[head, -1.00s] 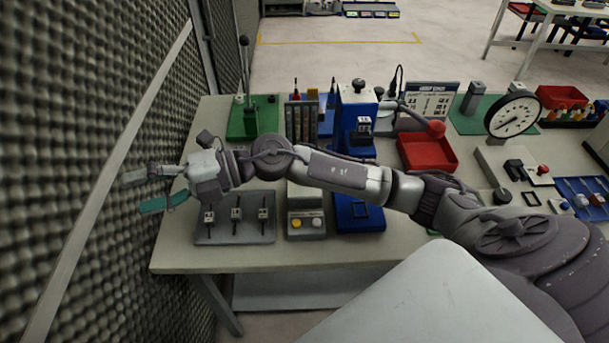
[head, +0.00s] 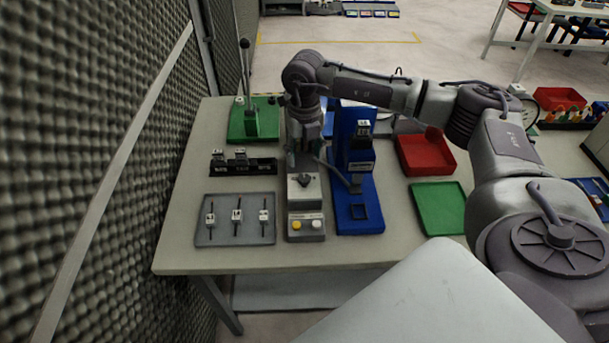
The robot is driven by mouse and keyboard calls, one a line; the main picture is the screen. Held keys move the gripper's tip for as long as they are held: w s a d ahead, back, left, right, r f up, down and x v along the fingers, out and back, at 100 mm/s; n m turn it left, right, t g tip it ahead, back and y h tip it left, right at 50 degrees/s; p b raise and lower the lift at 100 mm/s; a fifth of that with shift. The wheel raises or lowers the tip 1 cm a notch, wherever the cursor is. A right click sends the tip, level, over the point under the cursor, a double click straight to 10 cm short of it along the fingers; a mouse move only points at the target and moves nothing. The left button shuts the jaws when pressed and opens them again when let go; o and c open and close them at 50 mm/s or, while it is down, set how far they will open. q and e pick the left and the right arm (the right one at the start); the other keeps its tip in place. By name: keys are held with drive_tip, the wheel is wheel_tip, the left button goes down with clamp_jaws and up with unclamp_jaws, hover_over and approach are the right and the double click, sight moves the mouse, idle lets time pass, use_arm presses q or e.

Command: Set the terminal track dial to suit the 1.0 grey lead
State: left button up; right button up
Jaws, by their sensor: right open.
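A grey control box (head: 306,205) stands on the bench, with a dark dial-like knob (head: 304,181) on top and a yellow and a white button in front. The knob's setting is too small to read. My right gripper (head: 304,160) points down just behind and above the knob; it is open, and I cannot tell whether it touches anything. A blue press (head: 372,205) with a small white label stands to the right. A grey tray (head: 225,239) at the left holds three small leads with pale tags (head: 236,215); their markings are not legible. My left gripper is out of view.
A black rack (head: 245,170) with small tagged pieces stands behind the grey tray. A green lever stand (head: 238,128) is at the back left. A green tray (head: 437,207) and a red bin (head: 424,154) lie right of the press. A foam wall borders the left side.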

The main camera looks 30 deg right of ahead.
sight(303, 178)
wheel_tip(303, 178, down, 9)
drive_tip(key=shift+f+p, duration=0.1)
drive_tip(key=shift+p, duration=0.85)
clamp_jaws()
drive_tip(key=shift+m, duration=0.4)
drive_tip(key=m, duration=0.3)
drive_tip(key=shift+a+b, duration=0.1)
drive_tip(key=shift+b, duration=0.2)
drive_tip(key=shift+w+m, duration=0.1)
drive_tip(key=shift+m, duration=2.4)
